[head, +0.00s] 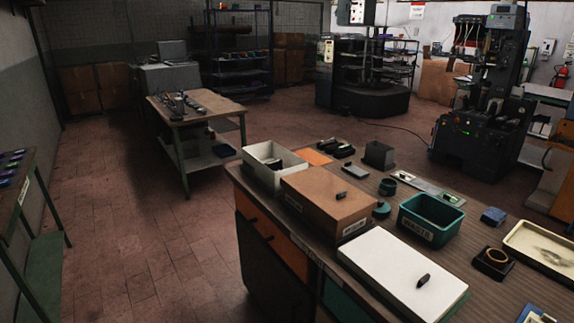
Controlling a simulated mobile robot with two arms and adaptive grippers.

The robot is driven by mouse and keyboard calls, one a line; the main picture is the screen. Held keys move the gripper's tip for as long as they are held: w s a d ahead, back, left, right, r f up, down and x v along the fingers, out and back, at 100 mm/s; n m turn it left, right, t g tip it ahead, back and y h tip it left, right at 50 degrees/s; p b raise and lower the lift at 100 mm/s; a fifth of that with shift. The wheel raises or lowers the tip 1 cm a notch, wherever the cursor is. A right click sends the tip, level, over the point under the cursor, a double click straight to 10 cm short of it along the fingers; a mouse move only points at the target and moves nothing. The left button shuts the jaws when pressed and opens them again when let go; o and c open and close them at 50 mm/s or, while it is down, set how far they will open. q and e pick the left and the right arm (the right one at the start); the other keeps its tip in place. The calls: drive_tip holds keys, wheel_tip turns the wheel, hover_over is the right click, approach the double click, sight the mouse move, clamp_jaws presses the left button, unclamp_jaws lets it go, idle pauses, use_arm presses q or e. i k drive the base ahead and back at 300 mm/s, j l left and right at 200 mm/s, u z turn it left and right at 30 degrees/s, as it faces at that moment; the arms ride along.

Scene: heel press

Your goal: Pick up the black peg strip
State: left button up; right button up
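No gripper of mine shows in the head view. Black knobbly pieces (335,147) lie on the far side of the near workbench (395,246), behind the brown box; they may be the black peg strip, but they are too small to tell. A small dark upright-looking piece (423,281) is on the white board (402,272) at the front of the bench.
The bench also holds a grey bin (249,173), a teal bin (405,219), a black block (378,154), a black ring holder (492,262) and a cream tray (513,237). A second table (170,118) stands further back. Tiled floor (135,225) at left is clear.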

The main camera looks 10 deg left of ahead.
sight(275, 165)
drive_tip(key=i+j+z, duration=0.2)
drive_tip(key=z, duration=0.3)
drive_tip(key=i+j+z, duration=0.15)
drive_tip(key=j+z, duration=0.15)
drive_tip(key=z, duration=0.15)
